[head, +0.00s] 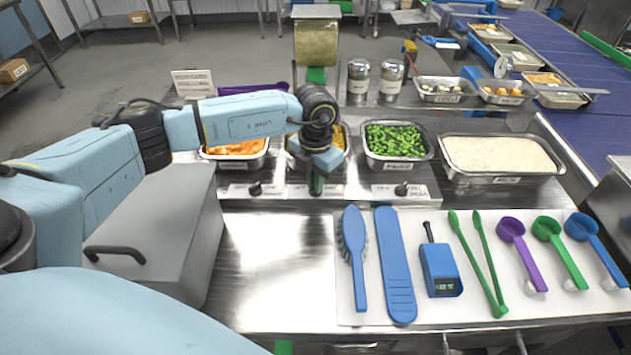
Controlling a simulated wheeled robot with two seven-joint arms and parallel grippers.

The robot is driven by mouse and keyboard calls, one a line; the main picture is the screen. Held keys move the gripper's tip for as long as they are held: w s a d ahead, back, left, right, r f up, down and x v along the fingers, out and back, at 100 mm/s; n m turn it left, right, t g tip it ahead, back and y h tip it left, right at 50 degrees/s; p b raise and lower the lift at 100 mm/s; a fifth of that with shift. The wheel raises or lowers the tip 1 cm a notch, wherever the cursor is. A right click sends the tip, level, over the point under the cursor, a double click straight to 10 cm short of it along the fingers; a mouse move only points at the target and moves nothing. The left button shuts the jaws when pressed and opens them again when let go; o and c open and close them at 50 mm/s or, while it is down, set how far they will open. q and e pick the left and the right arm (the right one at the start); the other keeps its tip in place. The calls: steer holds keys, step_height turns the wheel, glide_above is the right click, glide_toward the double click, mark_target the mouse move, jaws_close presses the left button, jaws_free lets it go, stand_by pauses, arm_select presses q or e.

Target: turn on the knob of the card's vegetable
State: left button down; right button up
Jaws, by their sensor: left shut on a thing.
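Three control plates with knobs line the front of the food pans. The left knob (255,188) is below the orange carrot pieces (236,148). The right knob (402,189) is below the green vegetable pieces (396,139). My left gripper (317,187) comes down over the middle plate (330,191), below a pan of yellow food mostly hidden by my arm. It is shut on the middle knob, which the fingers hide. A white card (192,84) stands behind the pans at left; its print is too small to read. My right gripper is out of view.
A rice pan (500,155) stands at right. A white board (346,300) holds a blue brush (353,245), a thermometer, green tongs (480,260) and colored scoops. Two shakers (358,79) stand behind the pans. A grey box (155,225) sits under my left arm. The steel counter at center-left is clear.

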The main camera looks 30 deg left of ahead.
arm_select(q)
steer(key=shift+m, duration=0.4)
steer(key=c, duration=1.5)
jaws_free()
steer(key=shift+c, duration=0.2)
step_height(320, 180, up, 14)
steer(key=shift+f, duration=0.25)
